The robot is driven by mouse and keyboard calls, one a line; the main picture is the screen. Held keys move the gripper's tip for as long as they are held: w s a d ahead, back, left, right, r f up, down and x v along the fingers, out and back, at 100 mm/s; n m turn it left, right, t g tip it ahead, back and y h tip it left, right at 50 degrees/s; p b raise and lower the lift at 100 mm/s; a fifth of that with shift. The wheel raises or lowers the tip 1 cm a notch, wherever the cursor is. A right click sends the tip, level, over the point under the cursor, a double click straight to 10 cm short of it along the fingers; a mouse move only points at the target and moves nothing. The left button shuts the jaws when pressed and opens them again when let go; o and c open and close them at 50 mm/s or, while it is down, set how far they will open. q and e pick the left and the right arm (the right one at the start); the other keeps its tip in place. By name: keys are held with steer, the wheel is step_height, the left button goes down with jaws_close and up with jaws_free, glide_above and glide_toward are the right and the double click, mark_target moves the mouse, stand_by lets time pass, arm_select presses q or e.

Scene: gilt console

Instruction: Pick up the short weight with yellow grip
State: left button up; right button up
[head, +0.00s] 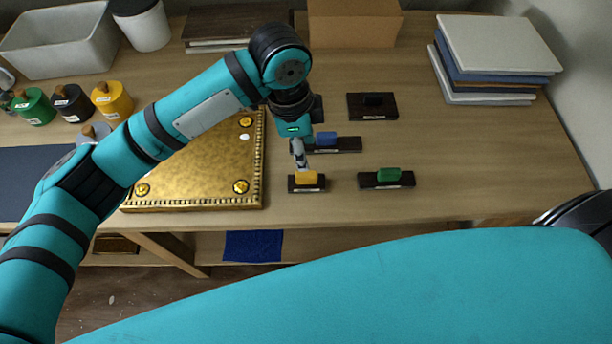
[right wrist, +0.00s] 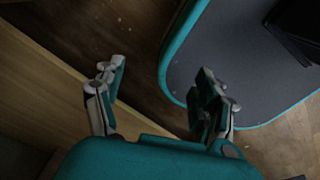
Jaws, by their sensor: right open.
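The short weight with yellow grip (head: 306,182) lies on the wooden table near its front edge, right of the gilt plate. Its dark base is short and the yellow grip stands on top. My left gripper (head: 299,164) points down right over the yellow grip. Its fingers are seen edge-on, so I cannot tell whether they are open or touch the grip. My right gripper (right wrist: 157,85) is open and empty in the right wrist view, away from the weights, with floor below it.
Weights with a blue grip (head: 326,139), a green grip (head: 388,175) and a black grip (head: 372,105) lie nearby. The gilt plate (head: 190,180) is close on the left. Stacked books (head: 495,50) stand at the back right. Table right of the green-grip weight is clear.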

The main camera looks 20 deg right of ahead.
mark_target(306, 174)
arm_select(q)
steer(key=f, duration=0.4)
steer(key=shift+d, duration=0.2)
steer(key=shift+s+f+p, duration=0.1)
steer(key=shift+f+p, duration=0.25)
steer(key=shift+f, duration=0.1)
steer(key=shift+s+d+f+p, duration=0.15)
steer(key=shift+f+p, duration=0.4)
steer(key=shift+f, duration=1.8)
jaws_close()
arm_select(e)
steer(key=shift+w+a+r, duration=0.1)
steer(key=shift+w+r, duration=0.2)
steer(key=shift+r, duration=0.25)
steer(key=shift+w+a+r, duration=0.1)
steer(key=shift+w+r, duration=0.2)
steer(key=shift+r, duration=0.2)
